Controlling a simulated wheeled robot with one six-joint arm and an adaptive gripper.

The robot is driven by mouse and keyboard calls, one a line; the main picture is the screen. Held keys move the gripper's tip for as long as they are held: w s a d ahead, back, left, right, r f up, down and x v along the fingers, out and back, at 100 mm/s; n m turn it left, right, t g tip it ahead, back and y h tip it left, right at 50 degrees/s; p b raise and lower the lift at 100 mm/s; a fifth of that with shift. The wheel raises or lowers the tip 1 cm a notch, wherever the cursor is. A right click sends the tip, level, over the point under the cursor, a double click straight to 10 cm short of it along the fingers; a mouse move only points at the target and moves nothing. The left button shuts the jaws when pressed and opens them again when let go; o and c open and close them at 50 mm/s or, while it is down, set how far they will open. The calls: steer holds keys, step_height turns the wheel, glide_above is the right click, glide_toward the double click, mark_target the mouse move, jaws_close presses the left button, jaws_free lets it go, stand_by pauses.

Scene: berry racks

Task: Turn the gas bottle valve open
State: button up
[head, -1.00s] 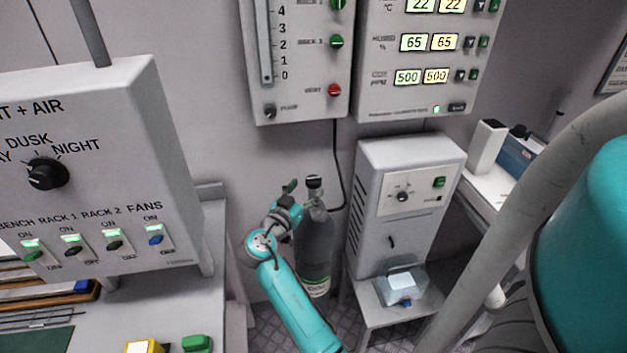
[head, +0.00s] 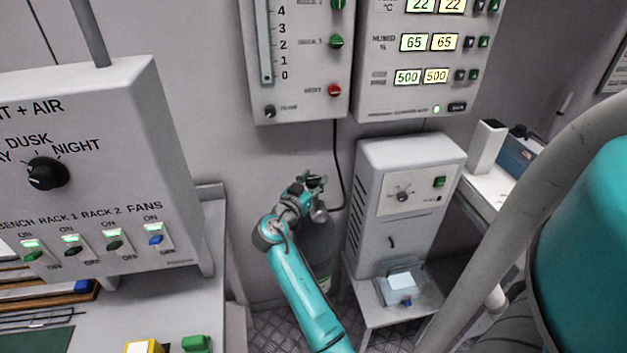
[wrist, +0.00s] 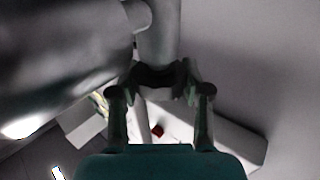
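The grey gas bottle (head: 318,250) stands upright on the floor against the back wall. My gripper (head: 312,182) is at the bottle's top and covers most of the valve in the head view. In the wrist view the dark valve knob (wrist: 160,76) sits on the bottle's neck, between the two fingertips of my gripper (wrist: 160,88). The fingers are spread wide, one on each side of the knob. Whether either fingertip touches it is unclear. The grey bottle body (wrist: 60,50) fills the upper left there.
A grey cabinet (head: 405,200) on a small stand is right of the bottle. A black cable (head: 338,160) hangs behind the bottle. The bench and switch panel (head: 110,180) are at left. Wall display units (head: 300,60) hang above.

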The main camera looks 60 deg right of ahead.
steer(key=shift+m+g, duration=0.6)
steer(key=shift+g, duration=0.4)
steer(key=o, duration=1.2)
steer(key=shift+c, duration=0.2)
steer(key=w+a, duration=0.1)
steer(key=a, duration=1.1)
steer(key=shift+w, duration=0.1)
